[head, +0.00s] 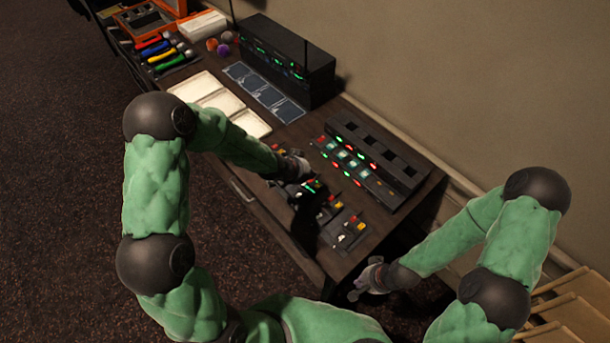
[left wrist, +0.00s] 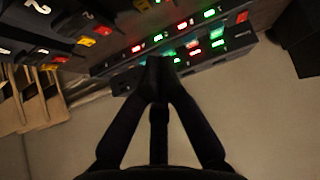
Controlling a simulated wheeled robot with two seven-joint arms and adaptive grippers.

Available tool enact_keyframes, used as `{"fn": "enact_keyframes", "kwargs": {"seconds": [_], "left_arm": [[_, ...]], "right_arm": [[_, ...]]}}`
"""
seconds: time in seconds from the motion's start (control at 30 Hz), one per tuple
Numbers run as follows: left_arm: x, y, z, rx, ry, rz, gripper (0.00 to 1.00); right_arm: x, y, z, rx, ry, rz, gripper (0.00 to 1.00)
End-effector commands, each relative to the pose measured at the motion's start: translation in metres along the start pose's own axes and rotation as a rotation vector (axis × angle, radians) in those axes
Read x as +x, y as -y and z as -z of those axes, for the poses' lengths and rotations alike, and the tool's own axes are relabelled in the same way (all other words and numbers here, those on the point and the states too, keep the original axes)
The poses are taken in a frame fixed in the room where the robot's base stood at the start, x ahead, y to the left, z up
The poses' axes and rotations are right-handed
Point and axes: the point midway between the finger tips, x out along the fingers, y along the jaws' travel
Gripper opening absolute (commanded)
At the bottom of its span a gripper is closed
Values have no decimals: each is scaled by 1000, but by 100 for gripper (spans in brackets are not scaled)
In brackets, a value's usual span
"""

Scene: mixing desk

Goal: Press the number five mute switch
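The mixing desk has a row of dark switch modules (head: 347,232) along its front edge, with red, yellow and white buttons. In the left wrist view, modules with a white "2" (left wrist: 39,7) show at the upper left. I cannot make out a number five in either view. My left gripper (head: 303,168) is above the modules, partly hiding them; its fingers meet at the tips in the left wrist view (left wrist: 158,65). I cannot tell whether it touches anything. My right gripper (head: 364,280) is empty, its fingers spread, beyond the desk's near right corner.
A panel with lit red and green buttons (head: 350,160) stands behind the modules. A black rack unit (head: 285,60), white trays (head: 222,100) and coloured-handled tools (head: 163,52) are farther left. A wall bounds the back. Wooden chairs (head: 570,305) stand at lower right.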

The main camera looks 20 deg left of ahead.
Motion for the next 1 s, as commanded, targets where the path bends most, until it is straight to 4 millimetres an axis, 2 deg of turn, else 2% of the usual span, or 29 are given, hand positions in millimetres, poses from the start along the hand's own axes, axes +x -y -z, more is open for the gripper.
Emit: {"fn": "enact_keyframes", "kwargs": {"seconds": [0.03,0.2,0.4,0.6,1.0], "left_arm": [[13,0,-2,1,1,-1,0],[43,0,-1,1,0,-1,0],[62,0,-20,-1,1,0,0],[69,0,-27,0,0,1,0],[70,0,-29,0,0,1,0]], "right_arm": [[5,-2,0,0,0,0,0],[12,-4,0,0,0,0,0],[18,-7,1,0,0,0,0],[20,-7,1,0,0,0,0],[21,-8,1,0,0,0,0]]}}
